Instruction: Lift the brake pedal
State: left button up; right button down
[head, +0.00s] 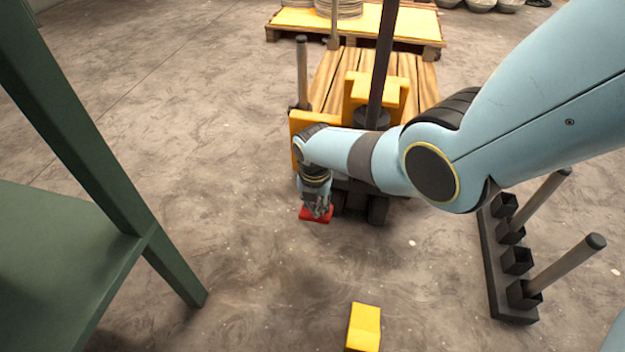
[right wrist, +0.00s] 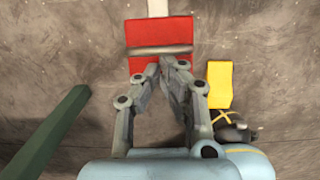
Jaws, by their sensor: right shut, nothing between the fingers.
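The red pedal (head: 304,215) sits low at the front of the yellow and black machine, just under my right gripper (head: 318,212). In the right wrist view the red pedal (right wrist: 150,31) fills the top middle, with a grey-brown bar (right wrist: 160,50) across its near part. My right gripper (right wrist: 166,66) is shut and empty, its fingertips at the pedal's near edge by the bar. I cannot tell whether they touch it. The fingers hide part of the pedal.
A yellow block (head: 363,327) lies nearer to me and also shows in the right wrist view (right wrist: 220,85). A green frame (head: 110,180) stands at left. A black rack with grey rods (head: 510,265) stands at right. Wooden planks (head: 325,75) lie behind. Floor left of the pedal is clear.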

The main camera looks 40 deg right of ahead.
jog(key=shift+w+d+r, duration=0.4)
jog(key=shift+w+r, duration=0.05)
jog(key=shift+w, duration=0.05)
jog(key=shift+r, duration=0.55)
notch_tip(320, 180, up, 10)
jog(key=s+a, duration=0.1)
jog(key=s, duration=0.1)
jog(key=shift+a, duration=0.3)
jog(key=shift+f, duration=0.1)
